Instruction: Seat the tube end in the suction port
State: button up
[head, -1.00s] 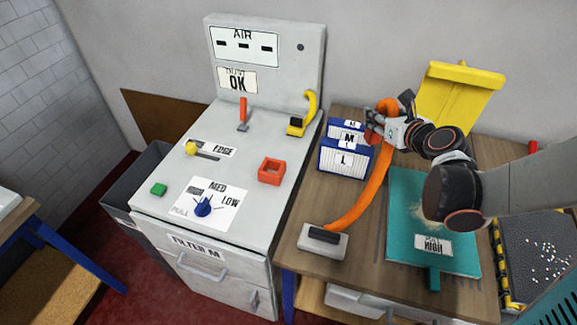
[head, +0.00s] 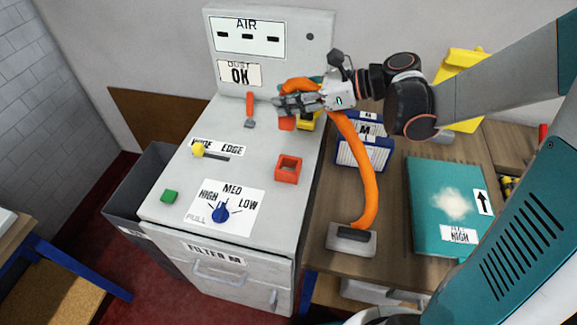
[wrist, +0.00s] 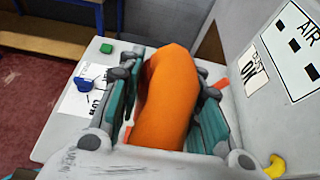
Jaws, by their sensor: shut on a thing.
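My gripper (head: 290,104) is shut on the orange tube (head: 366,175) near its free end, above the machine's top. The tube's red end (head: 287,123) points down below the fingers. The tube (wrist: 165,105) fills the middle of the wrist view between both fingers, and its end is hidden there. The suction port is likely the red square socket (head: 288,169) on the machine top; it stands open and empty, in front of and below the tube end, apart from it. The tube's other end joins a grey block (head: 351,240) on the bench.
A yellow hooked handle (head: 308,121) stands just behind my gripper. A red lever (head: 250,108), yellow slider (head: 198,150), blue knob (head: 221,212) and green button (head: 170,196) stand on the machine top.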

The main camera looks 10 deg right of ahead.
notch_tip(320, 180, down, 19)
jog(key=b, duration=0.6)
jog(key=shift+b, duration=0.4)
jog(key=shift+f, duration=0.2)
jog(key=o, duration=1.1)
jog(key=shift+r, duration=0.1)
jog(key=shift+o, duration=0.2)
jog(key=shift+r, duration=0.1)
jog(key=p+v, duration=0.3)
jog(key=v, duration=0.9)
